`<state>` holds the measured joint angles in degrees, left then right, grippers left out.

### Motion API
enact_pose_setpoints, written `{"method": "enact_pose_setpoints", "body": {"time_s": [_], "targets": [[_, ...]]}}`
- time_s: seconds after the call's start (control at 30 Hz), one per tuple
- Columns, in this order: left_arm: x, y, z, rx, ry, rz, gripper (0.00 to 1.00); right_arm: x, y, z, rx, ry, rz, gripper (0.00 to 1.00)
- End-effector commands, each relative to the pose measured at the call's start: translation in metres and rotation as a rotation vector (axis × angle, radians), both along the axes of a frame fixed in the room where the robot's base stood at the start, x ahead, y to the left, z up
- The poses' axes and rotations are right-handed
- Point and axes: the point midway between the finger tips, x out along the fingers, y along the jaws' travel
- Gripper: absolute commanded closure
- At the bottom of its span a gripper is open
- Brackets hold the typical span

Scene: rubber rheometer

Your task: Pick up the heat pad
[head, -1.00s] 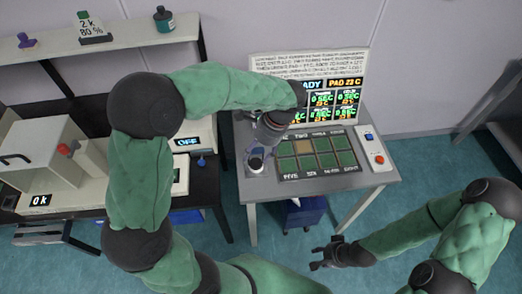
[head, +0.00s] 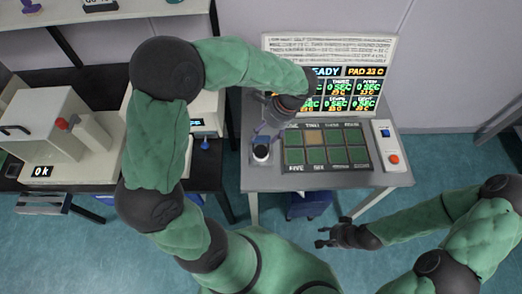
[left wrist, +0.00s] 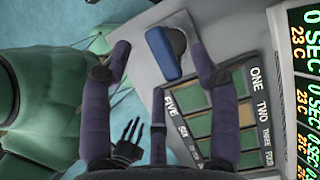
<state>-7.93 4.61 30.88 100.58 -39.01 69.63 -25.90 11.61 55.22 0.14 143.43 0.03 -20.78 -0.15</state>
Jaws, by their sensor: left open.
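The heat pad looks like a small block with a blue grip (left wrist: 162,52) and a dark rounded part, lying on a pale plate at the table's corner in the left wrist view. My right gripper (head: 328,235) is empty, fingers spread, in front of the table.
A panel of green squares with one tan square (head: 328,150) lies right of the pad. A lit display (head: 330,92) stands behind it. A control box with a red button (head: 388,148) is at the table's right. A white machine (head: 62,135) stands on the left bench.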

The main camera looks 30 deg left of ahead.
Motion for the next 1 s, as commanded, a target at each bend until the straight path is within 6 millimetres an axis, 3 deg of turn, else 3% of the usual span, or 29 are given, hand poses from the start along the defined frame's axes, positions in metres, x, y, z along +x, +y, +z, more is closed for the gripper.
{"method": "enact_pose_setpoints", "body": {"time_s": [0.3, 0.57, 0.8, 1.0], "targets": [[-0.009, 0.008, -0.042, 0.0, 0.002, 0.002, 0.39, 0.0, 0.0, -0.019, 0.0, 0.0, 0.0, 0.6], [-0.01, 0.009, -0.044, 0.0, 0.0, 0.0, 0.39, 0.0, 0.0, -0.018, 0.0, 0.0, 0.0, 0.6], [-0.01, 0.009, -0.044, 0.0, 0.001, 0.0, 1.0, 0.0, 0.0, -0.018, 0.0, 0.0, 0.0, 0.6], [-0.009, 0.009, -0.043, 0.0, -0.002, 0.001, 1.0, 0.0, 0.0, -0.018, 0.0, 0.0, 0.0, 0.6]]}}
